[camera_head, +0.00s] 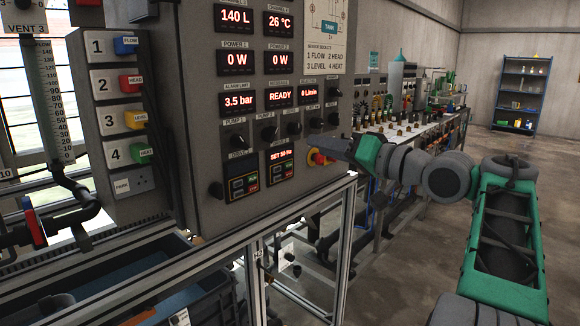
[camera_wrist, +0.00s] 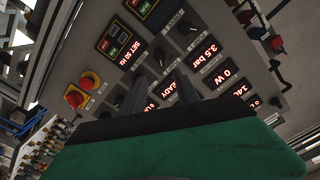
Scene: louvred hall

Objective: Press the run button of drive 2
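Drive 2 (camera_head: 280,168) is a small dark panel low on the grey cabinet front, with a lit "SET 50 Hz" display. It has small green and red buttons; the green run button (camera_head: 284,170) is tiny here. In the wrist view, drive 2 (camera_wrist: 116,40) appears tilted at the upper left, with its display beside it. My gripper (camera_head: 328,145) is in front of the cabinet, to the right of drive 2 and apart from it. In the wrist view its two dark fingers (camera_wrist: 160,93) are spread with nothing between them. Drive 1 (camera_head: 243,181) is left of drive 2.
A red knob on a yellow plate (camera_head: 318,158) is right of drive 2, close to my gripper. Black knobs (camera_head: 269,133) and lit displays (camera_head: 279,97) are above. An aluminium frame (camera_head: 300,210) runs below the panel. A long bench (camera_head: 400,135) stands behind my arm.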

